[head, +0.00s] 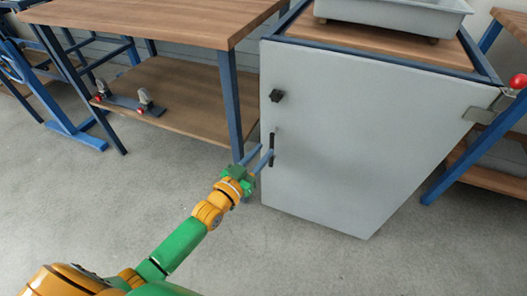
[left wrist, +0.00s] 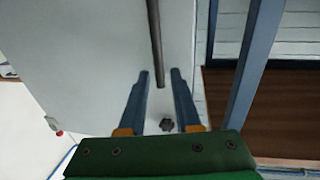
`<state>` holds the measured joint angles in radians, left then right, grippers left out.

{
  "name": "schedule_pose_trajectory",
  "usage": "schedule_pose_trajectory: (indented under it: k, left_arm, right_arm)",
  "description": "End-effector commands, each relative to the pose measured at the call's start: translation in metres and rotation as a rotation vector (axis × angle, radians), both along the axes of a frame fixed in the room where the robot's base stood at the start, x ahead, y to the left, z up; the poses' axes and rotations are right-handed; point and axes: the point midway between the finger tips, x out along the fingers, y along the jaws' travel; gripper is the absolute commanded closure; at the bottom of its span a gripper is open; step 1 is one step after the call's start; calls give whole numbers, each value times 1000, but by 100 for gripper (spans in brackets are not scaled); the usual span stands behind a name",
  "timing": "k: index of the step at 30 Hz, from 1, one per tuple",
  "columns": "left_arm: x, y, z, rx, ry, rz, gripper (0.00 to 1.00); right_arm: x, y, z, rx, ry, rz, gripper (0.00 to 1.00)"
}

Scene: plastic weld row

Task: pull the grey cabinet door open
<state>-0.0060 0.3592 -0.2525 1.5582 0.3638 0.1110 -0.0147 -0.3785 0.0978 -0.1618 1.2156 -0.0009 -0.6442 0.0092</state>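The grey cabinet door (head: 350,130) looks shut, flat against its cabinet; it also fills the left of the left wrist view (left wrist: 85,60). A dark upright bar handle (head: 271,143) is near the door's left edge, and a black knob (head: 277,96) is above it. My left gripper (head: 263,152) is open at the lower part of the handle. I cannot tell whether the fingers touch the handle. My right gripper is out of view.
A wooden workbench (head: 150,20) with blue legs stands left of the cabinet; its lower shelf (head: 185,105) holds small clamps. A grey tray (head: 395,15) sits on the cabinet top. Another blue-legged bench (head: 470,150) is at right. The floor (head: 300,255) in front is clear.

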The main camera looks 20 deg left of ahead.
Motion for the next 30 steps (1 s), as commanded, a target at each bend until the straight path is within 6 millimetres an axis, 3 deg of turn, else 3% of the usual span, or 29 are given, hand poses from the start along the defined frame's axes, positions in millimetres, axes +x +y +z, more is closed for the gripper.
schedule_pose_trajectory:
  k: [4,9,20,21,24,30]
  left_arm:
    - [28,-7,-2,0,-2,0,68]
    - [44,-10,-1,1,2,0,68]
    - [50,-12,0,2,5,0,68]
    - [50,-12,0,2,5,0,71]
    - [50,-12,0,2,5,0,98]
    - [50,-12,-1,2,5,0,100]
  right_arm:
    - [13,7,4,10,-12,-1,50]
    - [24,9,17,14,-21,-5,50]
    - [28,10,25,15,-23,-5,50]
    - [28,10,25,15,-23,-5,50]
    - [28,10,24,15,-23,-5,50]
    - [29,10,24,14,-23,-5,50]
